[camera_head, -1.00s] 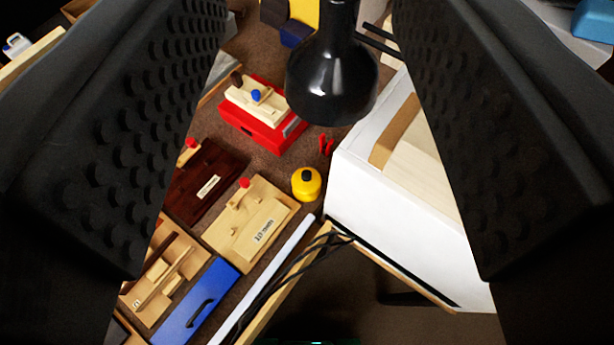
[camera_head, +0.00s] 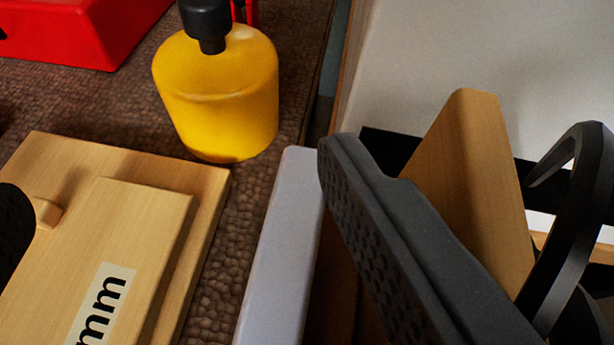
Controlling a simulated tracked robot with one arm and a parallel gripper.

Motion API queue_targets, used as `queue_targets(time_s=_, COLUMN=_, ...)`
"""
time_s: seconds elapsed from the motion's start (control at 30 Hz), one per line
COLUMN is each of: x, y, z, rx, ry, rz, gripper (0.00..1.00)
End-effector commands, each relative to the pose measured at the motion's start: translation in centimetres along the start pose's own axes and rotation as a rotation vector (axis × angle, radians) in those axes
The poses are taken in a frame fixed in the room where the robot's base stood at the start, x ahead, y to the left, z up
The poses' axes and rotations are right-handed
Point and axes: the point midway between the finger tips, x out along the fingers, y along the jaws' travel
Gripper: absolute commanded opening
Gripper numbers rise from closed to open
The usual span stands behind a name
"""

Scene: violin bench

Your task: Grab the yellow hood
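The only yellow thing in view is a rounded yellow body (camera_head: 220,95) with a black top (camera_head: 208,22), at the upper middle left. It looks like the yellow hood, and stands upright on the brown textured surface. My gripper (camera_head: 175,190) is open. Its right finger crosses the lower right, and only a dark bit of its left finger shows at the left edge. The yellow hood lies beyond the fingertips, between their lines, and nothing is between the fingers' pads.
A light wooden block labelled "mm" (camera_head: 150,215) lies in front of the yellow hood. A pale strip (camera_head: 283,245) runs along the surface's edge. A red box (camera_head: 75,30) is at upper left. A white panel (camera_head: 450,50) and wooden piece (camera_head: 470,160) stand right.

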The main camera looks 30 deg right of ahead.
Motion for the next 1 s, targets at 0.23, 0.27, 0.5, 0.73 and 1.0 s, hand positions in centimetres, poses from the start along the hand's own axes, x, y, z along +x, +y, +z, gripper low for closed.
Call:
queue_targets(time_s=0.23, x=1.5, y=0.9, z=1.5, rx=-0.017, ry=0.005, rz=0.027, gripper=0.78)
queue_targets(time_s=0.27, x=1.9, y=0.9, z=1.5, rx=-0.017, ry=0.004, rz=0.027, gripper=0.78)
queue_targets(time_s=0.5, x=5.8, y=1.1, z=1.5, rx=-0.014, ry=0.008, rz=0.028, gripper=0.78)
queue_targets(time_s=0.73, x=8.2, y=1.1, z=1.5, rx=-0.016, ry=0.004, rz=0.027, gripper=0.78)
queue_targets(time_s=1.0, x=9.5, y=1.2, z=1.4, rx=-0.014, ry=0.006, rz=0.028, gripper=0.78)
